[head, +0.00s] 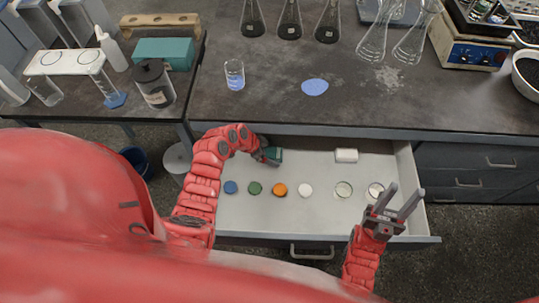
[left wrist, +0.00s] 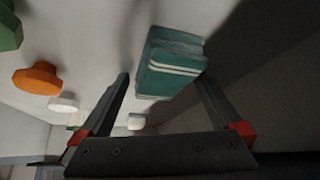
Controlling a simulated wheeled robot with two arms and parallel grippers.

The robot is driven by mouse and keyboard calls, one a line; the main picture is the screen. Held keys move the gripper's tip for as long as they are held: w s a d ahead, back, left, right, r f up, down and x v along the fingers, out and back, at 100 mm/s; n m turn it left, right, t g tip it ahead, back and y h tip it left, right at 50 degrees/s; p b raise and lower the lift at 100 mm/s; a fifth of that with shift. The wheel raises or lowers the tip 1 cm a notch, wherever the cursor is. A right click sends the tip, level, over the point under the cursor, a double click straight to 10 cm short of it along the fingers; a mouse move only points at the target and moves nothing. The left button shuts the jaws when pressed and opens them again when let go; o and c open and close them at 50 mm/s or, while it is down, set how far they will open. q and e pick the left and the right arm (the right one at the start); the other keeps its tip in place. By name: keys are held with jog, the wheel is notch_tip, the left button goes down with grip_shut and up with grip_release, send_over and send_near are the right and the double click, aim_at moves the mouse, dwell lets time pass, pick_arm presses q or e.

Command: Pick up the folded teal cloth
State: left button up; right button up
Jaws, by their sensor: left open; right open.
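The folded teal cloth (head: 276,154) lies in the open drawer, near its back left, partly hidden by my left gripper in the head view. In the left wrist view the cloth (left wrist: 172,62) shows as a stack of teal layers with pale edges. My left gripper (head: 268,153) is open at the cloth. In the left wrist view its fingertips (left wrist: 164,77) stand either side of the cloth's near part; I cannot tell whether they touch it. My right gripper (head: 406,190) is open and empty above the drawer's front right corner.
The drawer (head: 300,226) also holds a row of coloured caps (head: 279,189), glass-like round dishes (head: 343,189) and a white block (head: 346,155). Its walls surround the cloth. The bench (head: 290,108) overhangs behind, with a beaker (head: 235,75) and flasks. A teal box (head: 165,52) stands on the left bench.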

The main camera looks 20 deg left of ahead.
pick_arm(q)
jog(key=c, duration=1.3)
jog(key=shift+r, duration=0.1)
